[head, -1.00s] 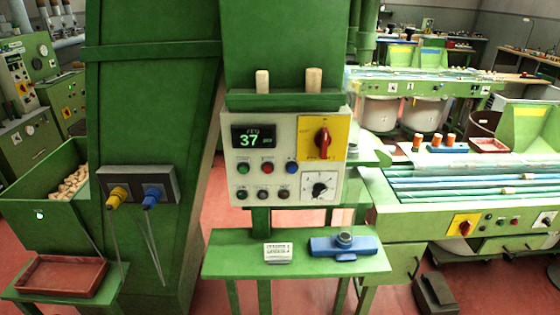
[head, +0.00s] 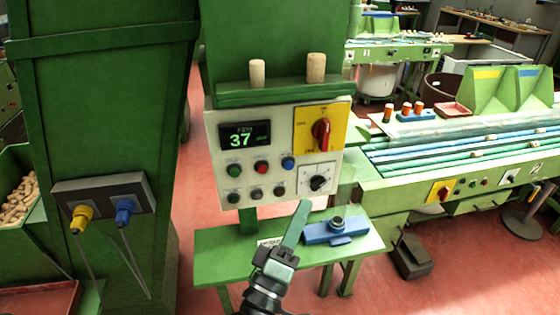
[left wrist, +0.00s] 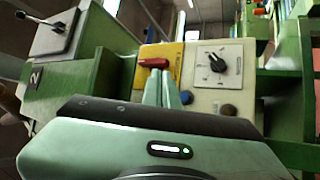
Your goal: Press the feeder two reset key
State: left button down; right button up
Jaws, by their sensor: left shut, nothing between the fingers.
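The pale control panel (head: 212,150) hangs on the green machine, with a display (head: 245,136) reading 37. Its upper row has a green button (head: 234,171), a red button (head: 261,167) and a blue button (head: 288,163). Dark buttons (head: 256,194) sit below. Labels are too small to read, so I cannot tell which is the feeder two reset key. My left gripper (head: 303,208) is shut and empty, below the panel's lower right and apart from it. In the left wrist view its fingers (left wrist: 161,82) overlap the panel; the blue button (left wrist: 186,97) shows beside them. My right gripper is out of view.
A red rotary switch (head: 320,132) on a yellow plate and a dial (head: 318,182) sit on the panel's right. Two corks stand on the ledge (head: 230,98) above. A green shelf (head: 212,243) below holds a blue fixture (head: 332,233). Yellow and blue plugs are at left.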

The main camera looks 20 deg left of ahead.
aim_at(289, 165)
pick_arm(q)
jog(key=shift+r, duration=0.2)
jog(key=w+a, duration=0.4)
jog(key=w, duration=0.3)
jog(key=shift+w+a+b, duration=0.15)
jog(key=shift+a+b, duration=0.15)
jog(key=shift+a, duration=0.1)
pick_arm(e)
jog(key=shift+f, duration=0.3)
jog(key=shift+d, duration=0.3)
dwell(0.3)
pick_arm(q)
jog(key=shift+w+a, duration=0.1)
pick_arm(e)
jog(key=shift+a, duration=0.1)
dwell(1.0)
pick_arm(q)
jog(key=shift+w+a, duration=0.15)
jog(key=shift+w, duration=0.05)
